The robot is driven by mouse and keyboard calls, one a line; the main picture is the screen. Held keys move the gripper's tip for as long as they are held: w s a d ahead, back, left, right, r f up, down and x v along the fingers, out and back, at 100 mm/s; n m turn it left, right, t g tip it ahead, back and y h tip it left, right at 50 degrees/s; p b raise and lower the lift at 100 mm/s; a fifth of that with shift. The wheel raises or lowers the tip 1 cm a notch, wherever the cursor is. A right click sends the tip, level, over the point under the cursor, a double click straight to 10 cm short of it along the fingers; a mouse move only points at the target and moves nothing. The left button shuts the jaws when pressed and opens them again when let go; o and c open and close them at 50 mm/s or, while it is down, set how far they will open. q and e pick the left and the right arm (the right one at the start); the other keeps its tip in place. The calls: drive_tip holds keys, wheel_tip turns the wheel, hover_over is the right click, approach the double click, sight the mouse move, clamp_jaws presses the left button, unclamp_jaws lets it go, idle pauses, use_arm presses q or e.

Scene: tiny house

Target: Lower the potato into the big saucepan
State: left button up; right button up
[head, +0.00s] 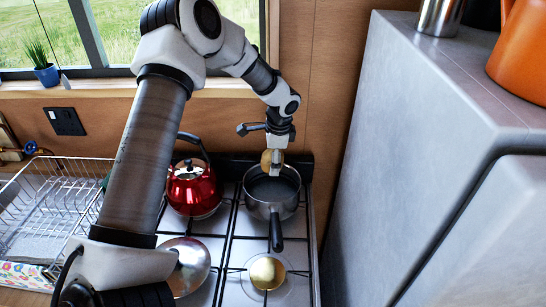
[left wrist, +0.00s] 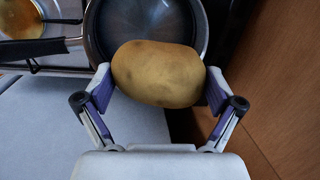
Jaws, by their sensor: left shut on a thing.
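My left gripper (head: 272,162) is shut on a brown potato (head: 266,160) above the back edge of the big saucepan (head: 272,207). In the left wrist view the potato (left wrist: 158,74) sits between the two purple-padded fingers of the gripper (left wrist: 158,92). The saucepan (left wrist: 100,30) lies beneath and beyond it, dark inside and looking empty where it shows. The potato hides part of the pan, and its exact height above the rim is hard to tell. The saucepan stands on the back right of the stove, handle toward the front. My right gripper is not in view.
A red kettle (head: 193,189) stands close left of the saucepan. A silver lid or pan (head: 186,264) and a brass-coloured burner (head: 267,273) are in front. A grey fridge (head: 420,130) rises at the right. A wire dish rack (head: 45,215) is at the left.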

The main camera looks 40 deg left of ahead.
use_arm(q)
drive_tip(key=b, duration=0.4)
hover_over(272, 198)
drive_tip(key=shift+d+f, duration=0.15)
drive_tip(key=shift+f, duration=2.2)
drive_tip(key=shift+d+f, duration=0.1)
drive_tip(key=shift+f, duration=2.2)
drive_tip(key=shift+f+b, duration=1.3)
drive_tip(key=shift+f, duration=1.1)
drive_tip(key=o, duration=0.9)
drive_tip(key=r, duration=0.4)
drive_tip(key=d+r, duration=0.1)
drive_tip(key=r, duration=0.3)
drive_tip(key=d+r, duration=0.1)
drive_tip(key=r, duration=0.2)
drive_tip(key=shift+s+r, duration=0.2)
drive_tip(key=shift+r, duration=0.2)
